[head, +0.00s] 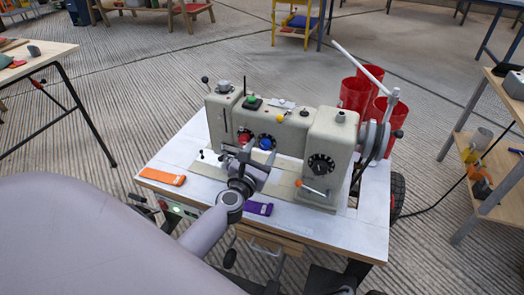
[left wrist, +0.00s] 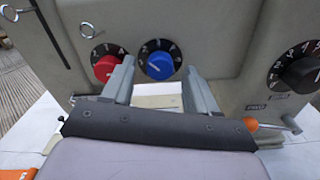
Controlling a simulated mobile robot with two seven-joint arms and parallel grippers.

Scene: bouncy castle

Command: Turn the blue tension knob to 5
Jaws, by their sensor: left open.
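The blue tension knob (head: 266,143) is on the front of a grey sewing machine (head: 330,134), right of a red knob (head: 244,137). In the left wrist view the blue knob (left wrist: 158,65) sits on a black numbered dial, between and beyond my fingers; the red knob (left wrist: 106,67) is partly behind the left finger. The number it points to is too small to read. My left gripper (head: 238,155) is open and empty in front of the machine; in the left wrist view its fingers (left wrist: 158,88) are apart and appear clear of the blue knob. My right gripper is not seen.
A black dial (head: 321,164) and an orange-tipped lever (head: 299,183) are on the machine's right part. An orange item (head: 163,177) and a purple item (head: 259,208) lie on the white table (head: 345,235).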

